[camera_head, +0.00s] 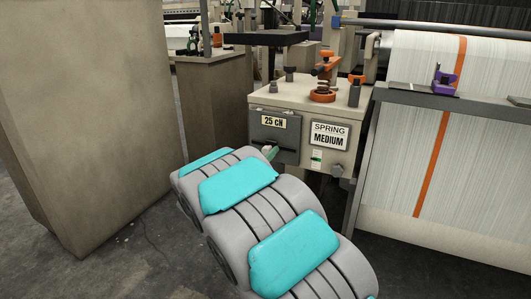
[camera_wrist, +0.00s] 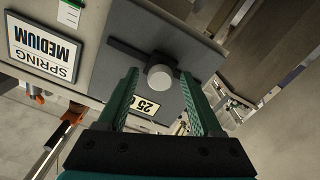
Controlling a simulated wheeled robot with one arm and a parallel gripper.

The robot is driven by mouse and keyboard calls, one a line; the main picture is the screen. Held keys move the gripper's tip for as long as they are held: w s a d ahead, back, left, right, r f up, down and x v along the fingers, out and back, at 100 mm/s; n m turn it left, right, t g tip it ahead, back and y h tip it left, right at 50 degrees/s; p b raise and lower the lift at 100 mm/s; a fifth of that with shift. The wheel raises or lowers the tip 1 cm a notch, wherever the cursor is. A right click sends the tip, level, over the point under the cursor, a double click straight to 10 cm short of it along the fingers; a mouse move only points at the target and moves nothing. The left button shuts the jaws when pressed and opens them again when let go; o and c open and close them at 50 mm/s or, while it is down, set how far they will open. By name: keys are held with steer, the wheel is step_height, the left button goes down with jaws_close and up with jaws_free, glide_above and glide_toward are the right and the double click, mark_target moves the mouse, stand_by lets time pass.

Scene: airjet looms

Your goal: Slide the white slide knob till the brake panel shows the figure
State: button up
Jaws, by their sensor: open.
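The round white slide knob (camera_wrist: 160,77) stands out from a dark horizontal slot (camera_wrist: 125,50). My gripper (camera_wrist: 160,72) is open, with one green finger on each side of the knob and a visible gap.
A white "SPRING MEDIUM" label (camera_head: 329,135) and a small green-marked scale (camera_head: 316,159) are right of the panel. An orange knob with a spring (camera_head: 323,95) tops the box. A large beige cabinet (camera_head: 90,110) stands left; striped fabric (camera_head: 410,140) is right.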

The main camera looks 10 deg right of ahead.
steer(key=shift+w+d, duration=0.35)
steer(key=shift+w, duration=0.15)
jaws_close()
stand_by(1.2)
